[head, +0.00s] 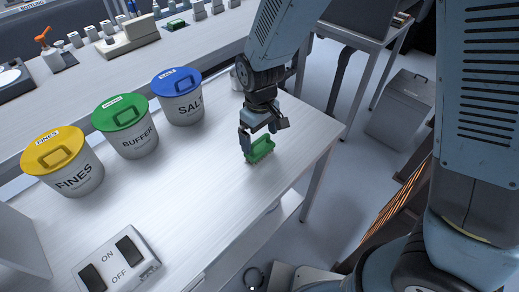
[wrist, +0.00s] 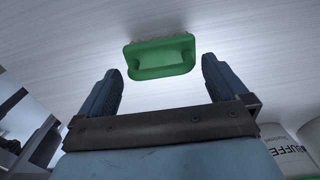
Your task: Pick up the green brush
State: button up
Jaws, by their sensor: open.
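The green brush (head: 261,149) lies on the white table near its right edge in the head view. In the wrist view the green brush (wrist: 160,57) shows its body and handle, with bristles along its upper edge. My gripper (head: 256,144) is just above and beside the brush. In the wrist view my gripper (wrist: 161,80) is open, with one finger on each side of the space in front of the brush. The brush lies a little beyond the fingertips, roughly centred between them. I cannot tell whether anything touches it.
Lidded pots for fines (head: 77,182), buffer (head: 139,145) and salt (head: 184,108) stand left on the table (head: 215,190). A switch box (head: 116,262) sits at the front left. A grey bin (head: 402,105) stands on the floor to the right. The table between is clear.

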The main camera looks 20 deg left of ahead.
jog(key=shift+f, duration=1)
jog(key=shift+c, duration=0.4)
jog(key=c, duration=0.8)
jog(key=shift+r, duration=0.5)
notch_tip(320, 180, up, 2)
jog(key=shift+r, duration=0.25)
jog(key=s+d+r, duration=0.2)
jog(key=d+r, duration=0.1)
jog(key=d, duration=0.1)
jog(key=s+d+r, duration=0.2)
jog(key=d+r, duration=0.1)
jog(key=d, duration=0.1)
jog(key=s+d+r, duration=0.2)
jog(key=d+r, duration=0.1)
jog(key=d, duration=0.1)
jog(key=shift+s+d+r, duration=0.15)
jog(key=shift+d+r, duration=0.15)
